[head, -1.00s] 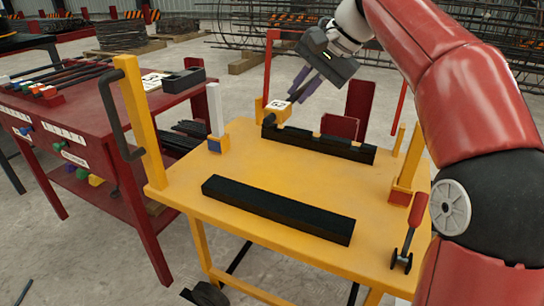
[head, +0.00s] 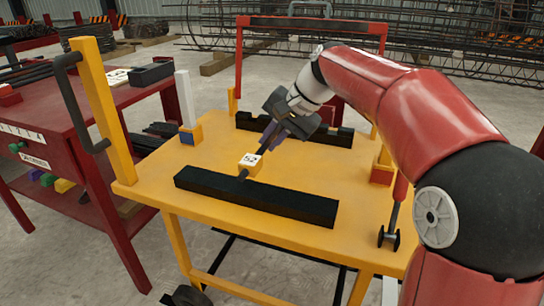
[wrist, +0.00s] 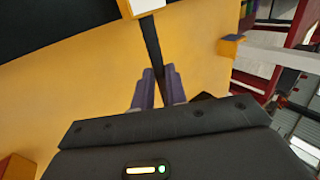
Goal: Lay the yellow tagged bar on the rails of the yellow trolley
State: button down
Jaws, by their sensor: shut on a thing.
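My gripper (head: 271,137) is shut on the dark yellow tagged bar, which also shows as a thin rod in the wrist view (wrist: 151,45). The bar's yellow tag block (head: 250,165) has a white numbered label. The bar points across the yellow trolley (head: 200,163), with its near end by the long black near rail (head: 255,201). I cannot tell whether it touches that rail. The notched black far rail (head: 330,137) is behind my gripper and partly hidden by it. The bar's far part is hidden by my gripper.
A yellow post with a black handle (head: 92,100) stands at the trolley's left corner. A white post (head: 185,100) is at the left and a red-handled clamp (head: 392,215) at the right. A red table (head: 90,100) with bars stands left. A red frame (head: 310,22) rises behind.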

notch_tip(320, 180, down, 4)
jog(key=shift+r+b, duration=0.1)
jog(key=shift+b, duration=0.45)
jog(key=c, duration=1.9)
grip_release()
jog(key=shift+f, duration=0.2)
jog(key=o, duration=0.5)
jog(key=p+v, duration=0.2)
jog(key=v, duration=1)
jog(key=shift+r, duration=0.15)
